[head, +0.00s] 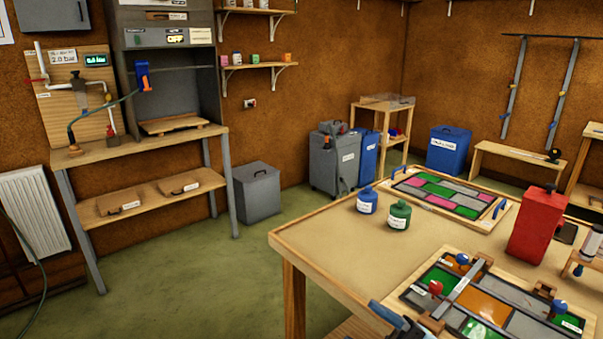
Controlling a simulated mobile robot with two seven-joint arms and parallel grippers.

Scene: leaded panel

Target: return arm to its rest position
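Neither of my grippers shows clearly in the head view, and no arm of mine can be made out. A blue and dark grey object (397,320) is cut off by the bottom edge, at the near left corner of the front leaded panel; I cannot tell what it is. The front leaded panel (478,306) has green, orange and grey panes under a metal bar with red and blue knobs. A second leaded panel (440,194) with pink, green and grey panes lies in a wooden tray at the back of the table.
The wooden table (330,243) has free room at its left and middle. A blue jar (367,200), a green jar (399,215) and a red canister (537,224) stand on it. A bench with a grey cabinet (173,82) is at left. Green floor (200,285) lies open between them.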

